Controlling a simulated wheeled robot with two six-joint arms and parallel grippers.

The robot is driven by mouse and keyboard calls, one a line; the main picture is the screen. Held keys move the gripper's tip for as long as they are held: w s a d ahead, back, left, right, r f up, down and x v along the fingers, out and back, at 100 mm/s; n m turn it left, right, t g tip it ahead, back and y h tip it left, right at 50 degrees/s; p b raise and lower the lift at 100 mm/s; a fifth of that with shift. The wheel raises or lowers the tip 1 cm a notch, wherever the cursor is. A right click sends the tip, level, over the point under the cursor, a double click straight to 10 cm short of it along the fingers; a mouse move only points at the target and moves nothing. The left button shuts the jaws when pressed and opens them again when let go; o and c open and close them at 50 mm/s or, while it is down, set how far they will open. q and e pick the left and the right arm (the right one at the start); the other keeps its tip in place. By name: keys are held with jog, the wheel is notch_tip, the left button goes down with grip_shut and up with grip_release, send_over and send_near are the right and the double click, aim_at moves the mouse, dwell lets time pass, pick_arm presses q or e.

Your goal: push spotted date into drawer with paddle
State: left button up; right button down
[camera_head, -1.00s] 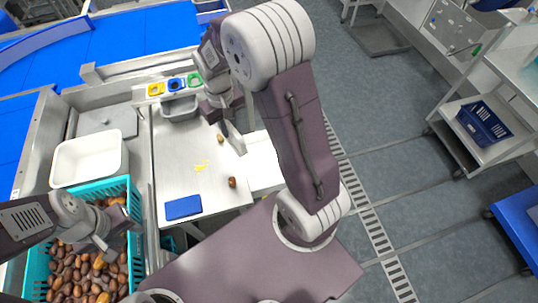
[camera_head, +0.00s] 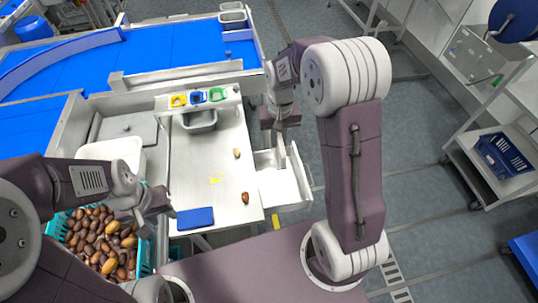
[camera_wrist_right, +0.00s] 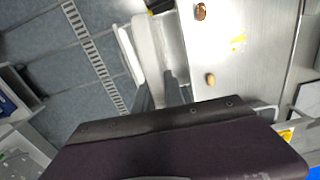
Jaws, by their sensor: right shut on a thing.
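Two dates lie on the steel table (camera_head: 210,180): a paler tan one (camera_head: 237,153) and a dark reddish-brown one (camera_head: 245,197) nearer me. Both also show in the right wrist view, the tan one (camera_wrist_right: 210,79) and the brown one (camera_wrist_right: 200,11). I cannot make out which is spotted. A white drawer (camera_head: 295,190) stands open at the table's right edge. My right gripper (camera_head: 282,158) is above its far end, shut on what appears to be the light grey paddle, barely distinguishable from the fingers. My left gripper (camera_head: 156,211) is beside the crate; its jaws are unclear.
A teal crate (camera_head: 146,250) full of brown dates stands at the left, partly behind my left arm. A blue pad (camera_head: 195,218) lies at the table's near edge. A grey bin (camera_head: 200,121) and yellow, blue and green holders stand at the far end.

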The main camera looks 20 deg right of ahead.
jog(key=w+a+f+m, duration=0.2)
jog(key=n+p, duration=0.2)
jog(key=p, duration=0.2)
send_near(245, 195)
jog(key=a, duration=0.4)
notch_tip(245, 195, down, 8)
jog(key=b, duration=0.6)
jog(key=shift+w+r, duration=0.15)
jog(key=shift+r, duration=0.1)
jog(key=shift+s+d+b, duration=0.2)
jog(key=shift+d+b, duration=0.2)
jog(key=shift+d, duration=1.6)
jog(key=shift+s+d+r, duration=0.1)
jog(key=shift+s+d, duration=0.05)
jog(key=shift+d, duration=0.9)
jog(key=shift+s+d, duration=0.15)
jog(key=shift+d, duration=0.9)
notch_tip(245, 195, up, 6)
jog(key=p, duration=0.6)
